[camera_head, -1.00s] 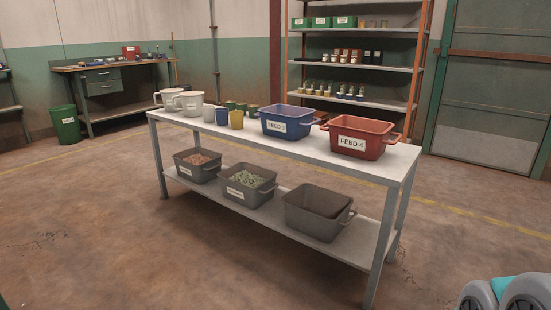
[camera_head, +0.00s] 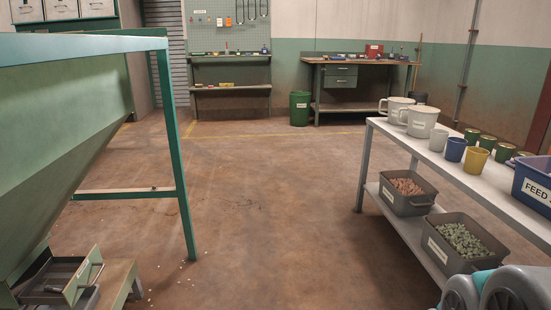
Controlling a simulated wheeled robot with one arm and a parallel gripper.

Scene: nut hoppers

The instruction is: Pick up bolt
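I cannot make out a bolt in the current head view. Two grey bins stand on the lower shelf of the white table at the right. One bin (camera_head: 421,207) holds small reddish-brown pieces and the nearer bin (camera_head: 434,249) holds pale green pieces; both are too small to tell in detail. A green hopper (camera_head: 60,130) on a green frame fills the left side, with an open metal drawer or gate (camera_head: 90,276) low beneath it. My gripper is not in view; only grey and teal rounded parts of my arm show at the bottom right.
The white table (camera_head: 487,186) carries white pots (camera_head: 421,121), a grey mug, blue and yellow cups (camera_head: 475,160), green tins and a blue FEED bin (camera_head: 535,185). A workbench (camera_head: 350,65) and a green waste bin (camera_head: 299,107) stand at the back.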

